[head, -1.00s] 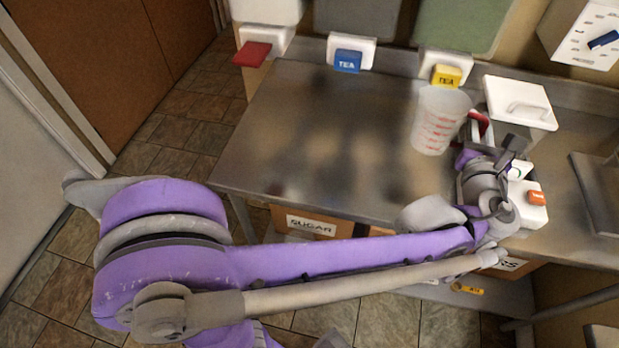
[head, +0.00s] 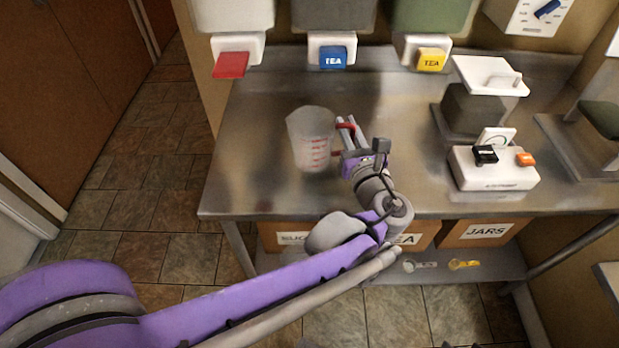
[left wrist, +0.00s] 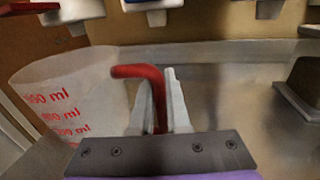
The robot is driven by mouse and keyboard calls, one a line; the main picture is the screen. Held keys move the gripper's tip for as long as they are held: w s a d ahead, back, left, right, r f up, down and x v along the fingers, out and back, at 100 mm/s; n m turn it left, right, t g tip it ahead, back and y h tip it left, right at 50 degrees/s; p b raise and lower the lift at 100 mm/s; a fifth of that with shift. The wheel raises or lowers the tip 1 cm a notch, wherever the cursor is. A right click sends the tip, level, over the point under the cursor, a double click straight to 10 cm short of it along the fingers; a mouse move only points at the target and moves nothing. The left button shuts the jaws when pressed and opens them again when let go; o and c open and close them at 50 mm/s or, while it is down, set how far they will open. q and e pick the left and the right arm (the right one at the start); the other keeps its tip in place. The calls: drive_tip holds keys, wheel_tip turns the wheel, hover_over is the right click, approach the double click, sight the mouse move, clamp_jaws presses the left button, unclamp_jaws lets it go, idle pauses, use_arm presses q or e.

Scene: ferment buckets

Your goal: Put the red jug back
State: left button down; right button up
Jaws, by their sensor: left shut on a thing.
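The jug (head: 311,140) is a clear measuring jug with red markings and a red handle. It is upright over the middle of the steel table in the head view; whether its base touches the table I cannot tell. My left gripper (head: 347,135) is shut on the red handle from the right side of the jug. In the left wrist view the handle (left wrist: 150,74) runs down between the two fingers, and the jug's body (left wrist: 72,95) is on the left. My right gripper is not in view.
The steel table (head: 255,130) is clear left of the jug. Dispensers with red (head: 231,65), blue (head: 333,57) and yellow (head: 431,58) taps line the back. A white device with black and orange switches (head: 494,172) and a dark block with a white lid (head: 473,108) stand right.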

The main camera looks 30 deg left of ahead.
use_arm(q)
drive_tip(key=shift+w+f+b, duration=0.1)
drive_tip(key=shift+f+b, duration=0.9)
drive_tip(key=shift+f, duration=3.6)
drive_tip(key=shift+f, duration=0.15)
drive_tip(key=c, duration=0.9)
unclamp_jaws()
drive_tip(key=shift+r, duration=0.25)
drive_tip(key=v, duration=1.2)
drive_tip(key=shift+d+f, duration=0.1)
